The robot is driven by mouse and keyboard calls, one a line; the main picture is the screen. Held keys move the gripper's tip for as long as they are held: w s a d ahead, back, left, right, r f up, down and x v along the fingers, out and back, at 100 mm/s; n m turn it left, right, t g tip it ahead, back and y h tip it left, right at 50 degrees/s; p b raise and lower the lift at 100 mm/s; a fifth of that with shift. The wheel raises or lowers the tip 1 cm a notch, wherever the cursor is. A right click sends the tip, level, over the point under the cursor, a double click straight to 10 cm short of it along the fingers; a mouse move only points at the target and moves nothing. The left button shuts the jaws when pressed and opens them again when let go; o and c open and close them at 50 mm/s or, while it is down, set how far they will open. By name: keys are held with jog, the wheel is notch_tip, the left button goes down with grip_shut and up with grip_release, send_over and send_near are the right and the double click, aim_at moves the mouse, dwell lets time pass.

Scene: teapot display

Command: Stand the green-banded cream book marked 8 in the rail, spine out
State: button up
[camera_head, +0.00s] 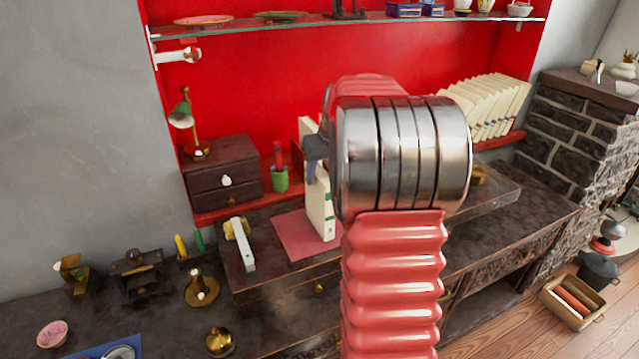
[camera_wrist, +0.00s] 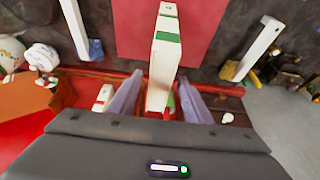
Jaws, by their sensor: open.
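A cream book (camera_head: 320,207) stands upright on the red mat, its narrow side showing small marks. In the wrist view the book (camera_wrist: 163,75) has a green band across it and a small mark near its far end; I cannot read a number. My gripper (camera_wrist: 160,80) is open, with one finger on each side of the book and small gaps visible. In the head view my gripper (camera_head: 314,150) is partly hidden behind my arm. A row of leaning cream books (camera_head: 490,105) stands at the right on the red ledge; my arm hides its left part, and no rail is clearly visible.
The red mat (camera_head: 288,238) lies on the dark desk. Left of it is a white bar (camera_head: 242,245) with a brass end. A small drawer chest (camera_head: 222,172), a lamp (camera_head: 185,115) and a green cup (camera_head: 280,180) stand behind. A glass shelf (camera_head: 350,17) runs above.

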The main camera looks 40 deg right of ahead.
jog(key=shift+v, duration=2.35)
jog(key=shift+f, duration=0.1)
jog(key=s+a+r+n, duration=0.15)
jog(key=s+a, duration=0.25)
jog(key=a, duration=0.7)
jog(key=s+a+r, duration=0.3)
jog(key=a, duration=0.8)
jog(key=s+a+f+n, duration=0.1)
jog(key=s+a+f, duration=0.2)
jog(key=s+a, duration=0.4)
jog(key=s+a+f+t+y, duration=0.1)
jog(key=s+a+f, duration=0.2)
jog(key=s+a, duration=0.4)
jog(key=shift+s+a+n, duration=0.25)
jog(key=shift+s+n, duration=0.1)
jog(key=shift+s, duration=0.55)
jog(key=shift+o, duration=0.3)
jog(key=shift+d, duration=0.1)
